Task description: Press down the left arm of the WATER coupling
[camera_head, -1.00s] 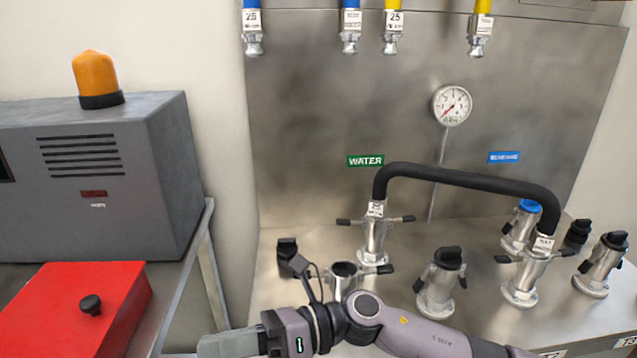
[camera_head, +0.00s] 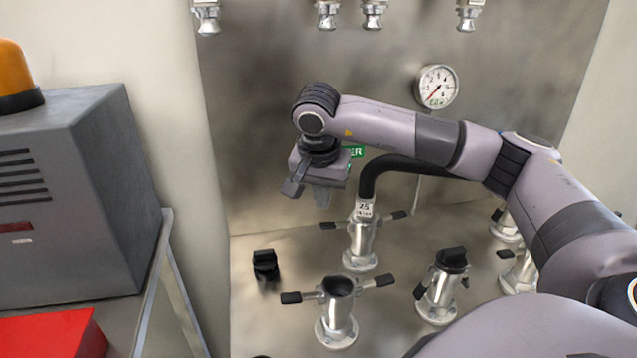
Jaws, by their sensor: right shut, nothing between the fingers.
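The WATER coupling (camera_head: 361,245) is a silver fitting with a black hose (camera_head: 369,180) plugged into its top. Its left arm (camera_head: 329,226) has a black grip and sticks out sideways to the left. Its right arm (camera_head: 399,215) sticks out to the right. My right gripper (camera_head: 322,197) points down, shut and empty, a little above the left arm in the picture. I cannot tell the exact gap in depth. My right arm partly hides the green WATER sign (camera_head: 357,152) and much of the hose. My left gripper is not in view.
In front stands an open coupling (camera_head: 339,310) with both arms out. A capped coupling (camera_head: 441,288) stands right of it. A black cap (camera_head: 265,265) lies to the left. A pressure gauge (camera_head: 437,87) is on the steel back panel. A grey cabinet (camera_head: 85,200) stands left.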

